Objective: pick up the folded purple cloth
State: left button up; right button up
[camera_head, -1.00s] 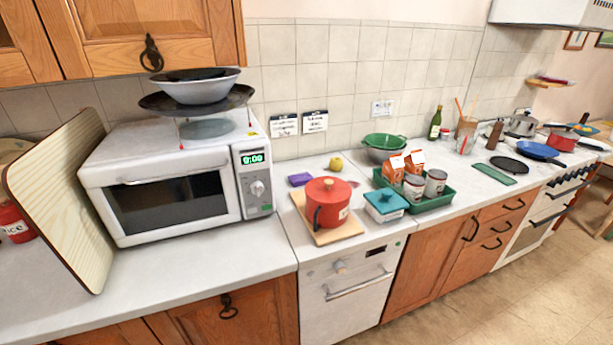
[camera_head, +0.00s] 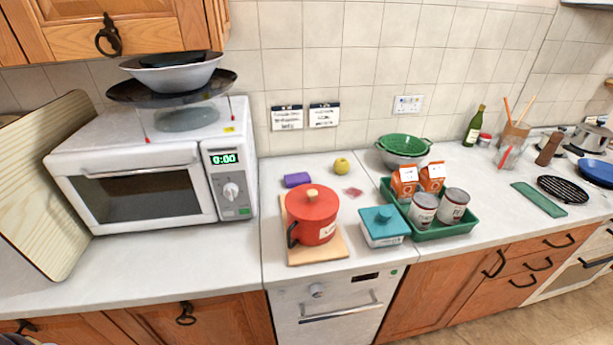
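The folded purple cloth (camera_head: 297,180) is a small flat purple block. It lies on the white counter behind the red pot (camera_head: 313,216), to the right of the microwave (camera_head: 140,170). It is in plain view and nothing covers it. Neither of my grippers shows in the head view.
The red pot stands on a wooden board (camera_head: 334,251) in front of the cloth. A yellow fruit (camera_head: 341,166) lies to the cloth's right. A teal-lidded box (camera_head: 384,226) and a green tray (camera_head: 452,230) with cartons and cans are further right. Bare counter (camera_head: 185,262) lies before the microwave.

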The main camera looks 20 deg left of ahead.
aim_at(292, 180)
jog(key=i+l, duration=0.25)
jog(key=l, duration=0.15)
jog(key=i+l+u, duration=0.15)
jog(key=i+l, duration=0.4)
jog(key=l, duration=0.25)
jog(key=i+l+u, duration=0.15)
jog(key=l, duration=0.25)
jog(key=i, duration=0.1)
